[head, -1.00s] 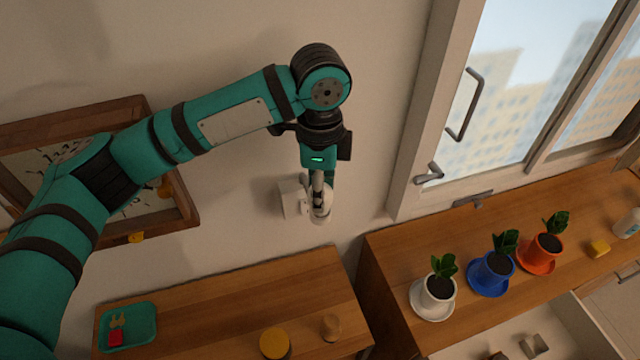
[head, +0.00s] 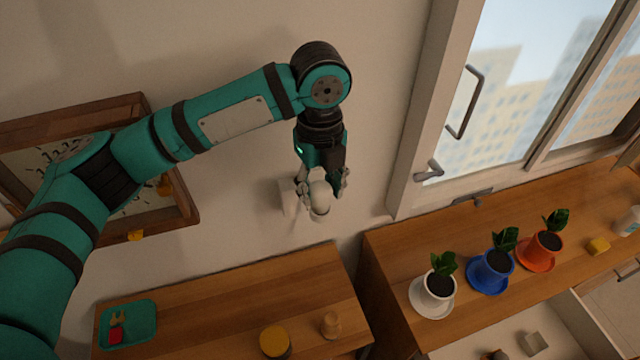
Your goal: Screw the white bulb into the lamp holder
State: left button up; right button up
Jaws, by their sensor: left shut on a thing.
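My left gripper (head: 322,185) is at the wall, pointing down, with its fingers shut on the white bulb (head: 319,196). The bulb is at the white lamp holder (head: 288,197), which is fixed to the wall and partly hidden behind the bulb and fingers. I cannot tell how far the bulb sits in the holder. My right gripper is not in view.
A wooden cabinet top (head: 220,300) below carries a green tray (head: 128,325), a yellow-lidded jar (head: 275,342) and a small wooden piece (head: 331,325). Potted plants in white (head: 438,290), blue (head: 493,268) and orange (head: 541,250) stand right, above an open drawer (head: 500,340). A framed clock (head: 120,200) hangs left.

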pick_arm(q)
jog(key=m, duration=0.3)
jog(key=shift+m, duration=0.9)
jog(key=m, duration=0.4)
jog(key=shift+f+m, duration=0.1)
jog(key=shift+m, duration=0.3)
jog(key=m, duration=0.2)
jog(key=shift+m, duration=0.3)
jog(key=shift+m, duration=1)
jog(key=m, duration=0.3)
